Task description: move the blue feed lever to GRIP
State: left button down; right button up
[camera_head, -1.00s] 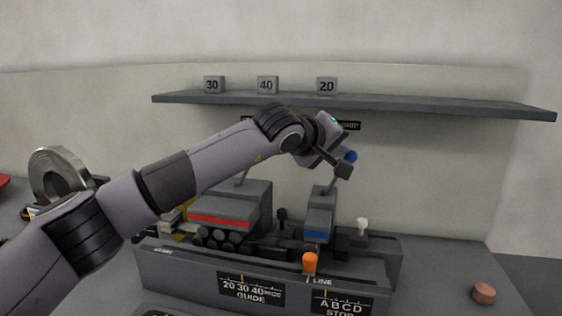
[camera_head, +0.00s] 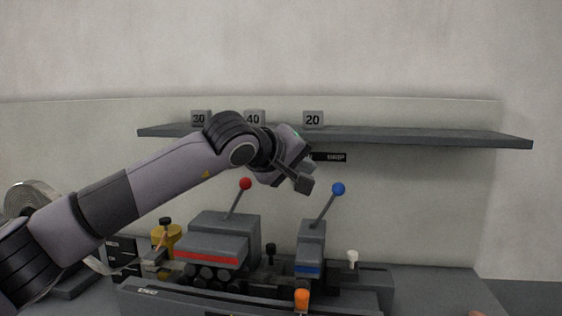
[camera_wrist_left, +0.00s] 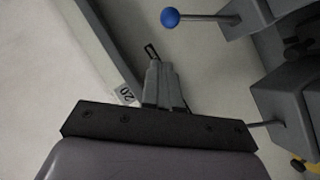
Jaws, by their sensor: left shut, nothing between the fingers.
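My right gripper is not in view.
A red-knobbed lever (camera_head: 245,184) stands on the larger block, below my forearm. A shelf (camera_head: 420,138) with blocks marked 30, 40 and 20 runs behind the arm. Orange (camera_head: 302,298) and white (camera_head: 352,257) knobs stand lower down. The space right of the blue lever is clear.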

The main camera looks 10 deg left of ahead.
pick_arm(q)
jog(key=b+v, duration=0.1)
jog(key=v, duration=0.5)
jog(key=shift+s+r, duration=0.25)
